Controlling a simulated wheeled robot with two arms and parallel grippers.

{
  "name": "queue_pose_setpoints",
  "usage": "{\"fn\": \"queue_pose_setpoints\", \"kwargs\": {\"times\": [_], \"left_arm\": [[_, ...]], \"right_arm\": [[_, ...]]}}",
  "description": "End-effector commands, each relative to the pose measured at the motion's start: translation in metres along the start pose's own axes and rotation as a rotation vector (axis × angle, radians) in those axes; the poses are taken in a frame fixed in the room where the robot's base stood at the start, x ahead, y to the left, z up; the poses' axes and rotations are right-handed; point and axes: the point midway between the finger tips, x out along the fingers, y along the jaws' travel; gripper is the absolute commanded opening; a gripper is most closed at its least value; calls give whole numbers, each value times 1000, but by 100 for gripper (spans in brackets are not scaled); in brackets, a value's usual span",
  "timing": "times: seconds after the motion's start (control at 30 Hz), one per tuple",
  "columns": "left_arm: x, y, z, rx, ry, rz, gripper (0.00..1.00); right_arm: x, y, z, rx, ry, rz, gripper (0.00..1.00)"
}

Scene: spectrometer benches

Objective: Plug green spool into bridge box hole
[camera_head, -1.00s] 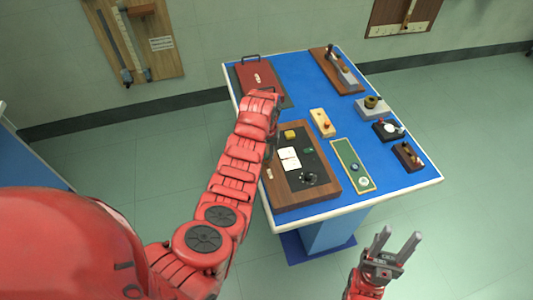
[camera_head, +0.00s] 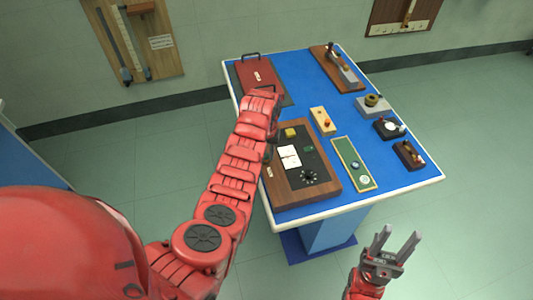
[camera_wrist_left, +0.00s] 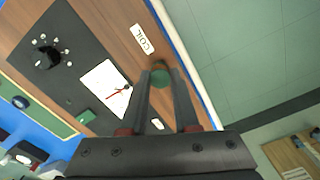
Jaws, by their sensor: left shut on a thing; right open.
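The bridge box (camera_head: 312,194) is a wooden box with a black panel on the blue bench. In the left wrist view its wooden top (camera_wrist_left: 110,28) shows a "COIL" label (camera_wrist_left: 142,39). My left gripper (camera_wrist_left: 160,82) is shut on the green spool (camera_wrist_left: 161,77), over the wooden strip near the label and the box's edge. The spool and fingertips cover the wood below, so I cannot tell whether the spool is in the hole. In the head view my left arm hides most of this gripper and the spool. My right gripper (camera_head: 397,247) is open and empty, in front of the bench.
A red case (camera_head: 262,78) sits behind.

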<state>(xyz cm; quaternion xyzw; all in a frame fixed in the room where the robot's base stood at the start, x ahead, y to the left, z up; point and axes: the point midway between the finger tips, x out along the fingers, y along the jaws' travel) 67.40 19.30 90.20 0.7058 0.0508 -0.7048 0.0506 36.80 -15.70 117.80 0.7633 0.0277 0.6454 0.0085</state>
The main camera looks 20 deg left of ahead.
Motion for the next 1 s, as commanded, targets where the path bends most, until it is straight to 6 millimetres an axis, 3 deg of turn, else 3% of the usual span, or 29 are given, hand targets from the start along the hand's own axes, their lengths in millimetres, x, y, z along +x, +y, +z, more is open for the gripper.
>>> {"fn": "queue_pose_setpoints", "kwargs": {"times": [0.83, 0.87, 1.0], "left_arm": [[9, 0, 0, 0, 0, 0, 0], [9, 0, 0, 0, 0, 0, 33], [9, 0, 0, 0, 0, 0, 55]], "right_arm": [[-7, 0, 1, 0, 0, 0, 50], [-7, 0, 1, 0, 0, 0, 50], [-7, 0, 1, 0, 0, 0, 50]]}}
